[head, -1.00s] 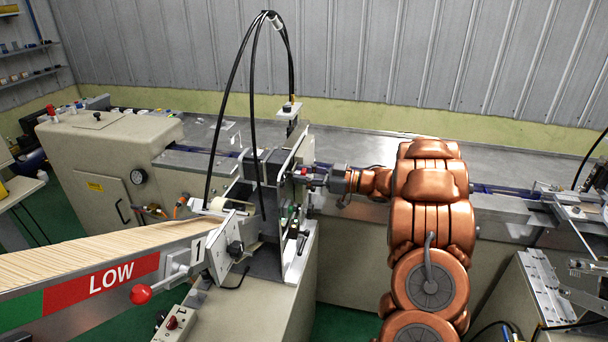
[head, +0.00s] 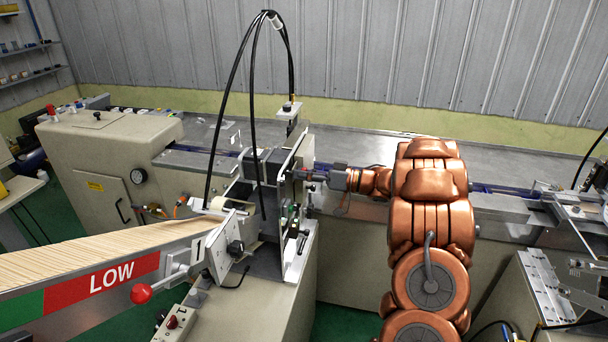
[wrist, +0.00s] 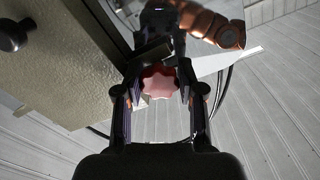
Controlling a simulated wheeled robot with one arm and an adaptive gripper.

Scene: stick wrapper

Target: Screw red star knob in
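The red star knob (wrist: 159,85) shows in the wrist view between the two fingers of my gripper (wrist: 161,92). The fingers flank it on the left and right, with what look like small gaps at its sides, so I see no clear hold. In the head view my gripper (head: 318,174) points left at the upright plate (head: 296,190) of the machine. The knob is very small there and mostly hidden at the fingertips. I cannot see how deep the knob sits or its thread.
Black cables (head: 236,95) arch above the machine, left of my gripper. A long metal bench (head: 350,150) runs behind my arm. A corrugated wall closes the back.

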